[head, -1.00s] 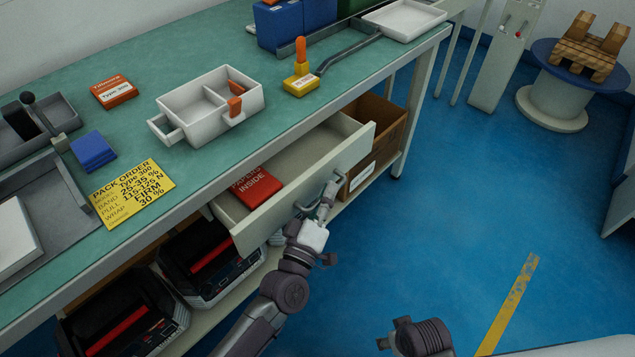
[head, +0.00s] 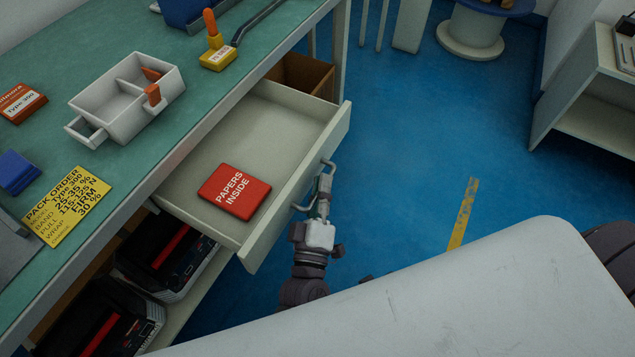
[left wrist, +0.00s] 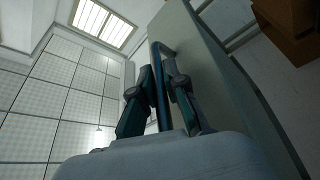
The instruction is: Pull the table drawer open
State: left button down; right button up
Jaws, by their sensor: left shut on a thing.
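The table drawer (head: 262,125) stands well open out of the green-topped table (head: 215,62). A red packet marked "PAPERS INSIDE" (head: 234,192) lies in it. My left gripper (head: 322,190) is shut on the drawer's bar handle (head: 328,170) at the outer face of the front panel. In the left wrist view the two fingers (left wrist: 160,95) close around the handle bar (left wrist: 156,75), beside the pale drawer front (left wrist: 215,80). My right gripper is not in view.
A white divided caddy (head: 125,100), a yellow pack order card (head: 67,207) and a yellow block with an orange handle (head: 217,55) are on the table top. Black machines (head: 165,255) sit on the shelf below. Blue floor right of the drawer is clear.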

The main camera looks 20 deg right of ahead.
pick_arm(q)
jog(key=c, duration=1.5)
grip_release()
jog(key=shift+s+a, duration=0.1)
jog(key=v, duration=1.1)
jog(key=shift+s+a+f, duration=0.15)
jog(key=shift+s, duration=0.2)
